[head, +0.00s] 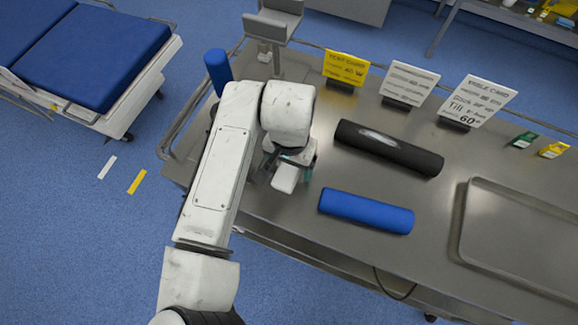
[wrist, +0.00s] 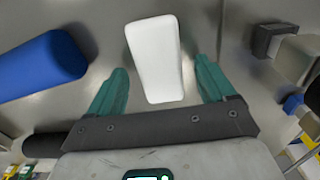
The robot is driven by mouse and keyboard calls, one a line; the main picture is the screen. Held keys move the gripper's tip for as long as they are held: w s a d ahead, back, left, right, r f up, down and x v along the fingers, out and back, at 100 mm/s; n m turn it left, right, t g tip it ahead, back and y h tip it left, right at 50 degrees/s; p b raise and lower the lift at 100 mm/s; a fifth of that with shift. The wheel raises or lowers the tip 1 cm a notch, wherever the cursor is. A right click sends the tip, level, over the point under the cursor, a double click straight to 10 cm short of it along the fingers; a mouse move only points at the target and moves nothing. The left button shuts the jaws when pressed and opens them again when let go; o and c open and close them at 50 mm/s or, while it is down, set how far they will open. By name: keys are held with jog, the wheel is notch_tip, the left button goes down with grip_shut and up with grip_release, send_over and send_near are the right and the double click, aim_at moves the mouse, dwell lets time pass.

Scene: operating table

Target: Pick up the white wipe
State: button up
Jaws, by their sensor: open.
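The white wipe (wrist: 155,58) is a pale block with rounded edges. In the wrist view its near end shows between my two teal fingers, with a gap on each side. My gripper (wrist: 162,70) is open and empty. In the head view my gripper (head: 288,170) is over the left part of the steel table, and the wipe (head: 285,180) shows just below it, partly hidden by my wrist. I cannot tell how far the fingertips are above the table.
A blue roll (head: 366,211) and a black roll (head: 389,148) lie right of my gripper. Yellow (head: 346,67) and white cards (head: 409,84) stand along the back. A steel tray (head: 468,215) lies at right. A blue cylinder (head: 217,70) stands at the back left corner.

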jog(key=shift+f, duration=0.3)
jog(key=shift+c, duration=0.3)
jog(key=c, duration=1.1)
